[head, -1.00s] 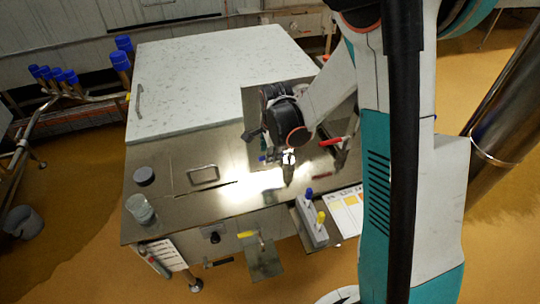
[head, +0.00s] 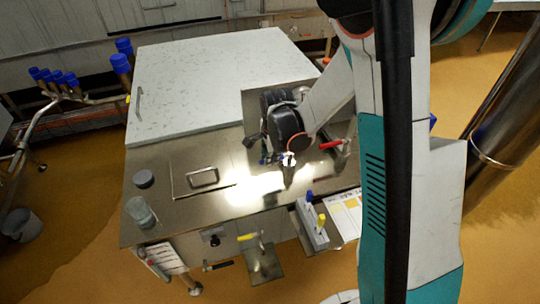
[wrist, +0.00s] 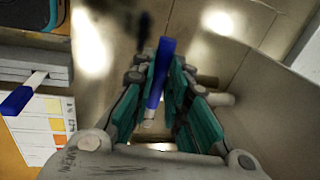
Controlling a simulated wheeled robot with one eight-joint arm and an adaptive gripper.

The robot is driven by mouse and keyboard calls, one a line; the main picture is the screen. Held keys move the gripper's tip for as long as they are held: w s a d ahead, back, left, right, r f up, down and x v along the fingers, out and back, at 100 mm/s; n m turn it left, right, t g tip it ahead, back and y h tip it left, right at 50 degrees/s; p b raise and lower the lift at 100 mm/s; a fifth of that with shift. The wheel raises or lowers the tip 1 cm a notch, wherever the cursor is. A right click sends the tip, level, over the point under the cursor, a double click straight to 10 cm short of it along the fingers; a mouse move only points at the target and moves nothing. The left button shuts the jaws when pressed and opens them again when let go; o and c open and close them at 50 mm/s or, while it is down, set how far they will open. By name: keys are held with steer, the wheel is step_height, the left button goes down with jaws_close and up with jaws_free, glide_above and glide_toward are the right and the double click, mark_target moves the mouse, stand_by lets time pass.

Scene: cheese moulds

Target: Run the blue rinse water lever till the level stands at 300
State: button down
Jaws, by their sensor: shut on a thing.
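The blue lever (wrist: 158,75) stands between the two teal-padded fingers of my gripper (wrist: 157,88) in the wrist view. The fingers are shut on it, and its upper end sticks out beyond them. In the head view my gripper (head: 279,159) is over the right part of the steel worktop (head: 165,225), with only a small bit of blue showing. A clear vessel (head: 141,212) stands at the worktop's front left. Its level and any marks are too small to read. No water flow can be made out.
A red-handled lever (head: 332,144) is just right of my gripper. A large pale-topped box (head: 215,75) stands behind. Bright glare covers the worktop near my gripper.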

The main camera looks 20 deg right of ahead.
steer(key=shift+s+d+n+g+y+b, duration=0.1)
steer(key=shift+s+d+n+y+b, duration=0.25)
steer(key=shift+s+n, duration=0.8)
steer(key=shift+s+d+n+g+y+b, duration=0.1)
steer(key=shift+s+d+n+y+b, duration=0.25)
steer(key=shift+n, duration=1.35)
steer(key=shift+s+d+n+g+y+b, duration=0.1)
steer(key=shift+s+d+n+b, duration=0.3)
steer(key=shift+s+n, duration=0.8)
steer(key=shift+w+d+n, duration=0.1)
steer(key=shift+w+n, duration=0.15)
steer(key=shift+w, duration=0.05)
steer(key=c, duration=1.6)
jaws_free()
steer(key=shift+o, duration=0.2)
steer(key=shift+r, duration=0.1)
step_height(320, 180, up, 12)
steer(key=s+d, duration=0.1)
steer(key=shift+s+d+f, duration=0.2)
steer(key=shift+s+d, duration=0.15)
